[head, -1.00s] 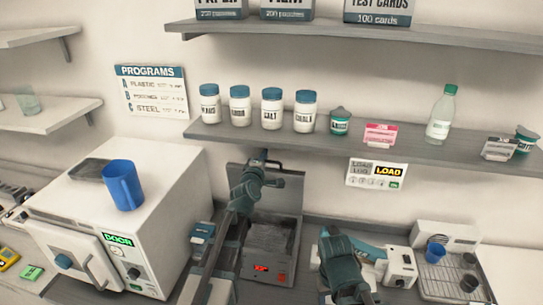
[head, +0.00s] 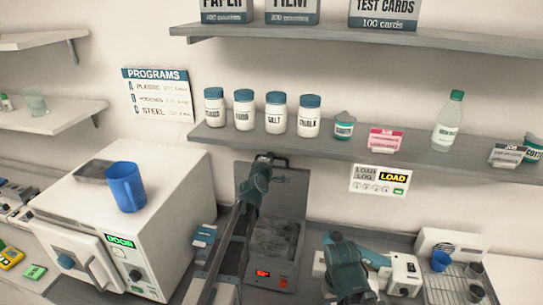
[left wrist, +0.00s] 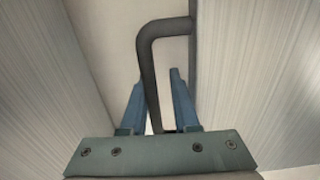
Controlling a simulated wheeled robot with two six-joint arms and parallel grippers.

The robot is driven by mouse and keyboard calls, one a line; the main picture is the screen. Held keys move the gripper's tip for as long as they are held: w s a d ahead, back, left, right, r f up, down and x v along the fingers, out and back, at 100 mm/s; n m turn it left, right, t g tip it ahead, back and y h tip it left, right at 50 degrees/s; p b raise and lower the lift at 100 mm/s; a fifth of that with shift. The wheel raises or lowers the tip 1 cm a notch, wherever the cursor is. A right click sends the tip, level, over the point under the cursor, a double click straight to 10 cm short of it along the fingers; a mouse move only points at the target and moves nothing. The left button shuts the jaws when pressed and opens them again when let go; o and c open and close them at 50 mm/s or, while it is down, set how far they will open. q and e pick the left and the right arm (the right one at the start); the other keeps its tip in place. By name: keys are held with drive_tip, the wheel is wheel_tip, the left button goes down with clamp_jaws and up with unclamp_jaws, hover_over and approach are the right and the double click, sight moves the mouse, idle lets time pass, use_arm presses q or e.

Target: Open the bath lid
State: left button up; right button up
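The bath (head: 272,275) is a grey box with a small red display, standing on the back counter. Its lid (head: 288,190) stands upright at the rear, and the dark basin (head: 275,238) is uncovered. My left gripper (head: 265,157) is at the lid's top edge by the handle (head: 282,161). In the left wrist view the dark bent handle (left wrist: 150,75) passes between the two blue fingers (left wrist: 158,95). The fingers are apart, with a gap to the right of the bar. My right gripper (head: 332,238) is right of the bath, its fingers hidden.
A white cabinet (head: 165,215) with a blue cup (head: 125,187) on top stands left of the bath. A shelf (head: 330,148) with jars and a bottle hangs above the lid. A white device (head: 403,275) and a rack (head: 455,285) stand to the right.

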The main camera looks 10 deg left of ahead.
use_arm(q)
drive_tip(key=shift+s+f, duration=0.1)
drive_tip(key=shift+s, duration=0.05)
drive_tip(key=s+r+p, duration=0.1)
drive_tip(key=s, duration=1.2)
drive_tip(key=shift+s+r, duration=0.2)
drive_tip(key=shift+s, duration=0.05)
